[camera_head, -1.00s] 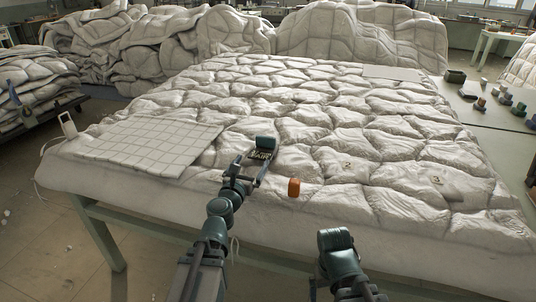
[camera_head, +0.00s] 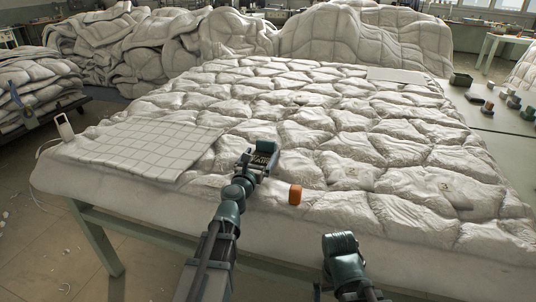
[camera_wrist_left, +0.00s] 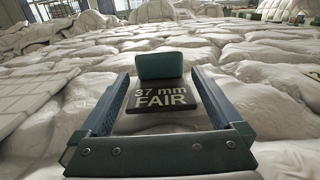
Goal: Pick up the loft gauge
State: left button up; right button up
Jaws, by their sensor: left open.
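The loft gauge (camera_head: 264,156) lies on the quilted duvet near its front edge. It has a dark plate reading "37 mm FAIR" and a green block at its far end; both show clearly in the left wrist view (camera_wrist_left: 160,94). My left gripper (camera_head: 261,158) is open, with one finger on each side of the gauge's plate. In the left wrist view, the plate sits between the two fingers (camera_wrist_left: 161,88), with the green block near their tips. I cannot tell whether either finger touches it.
The duvet (camera_head: 330,125) covers the table. A small orange object (camera_head: 295,195) lies just right of the left gripper. A white gridded panel (camera_head: 150,148) lies to the left. Small blocks (camera_head: 488,107) stand on the right side table. Duvet heaps (camera_head: 160,45) stand behind.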

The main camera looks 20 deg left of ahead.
aim_at(265, 146)
pick_arm(q)
jog(key=shift+w+f, duration=0.1)
jog(key=shift+w, duration=2.7)
jog(key=shift+s, duration=0.1)
grip_shut()
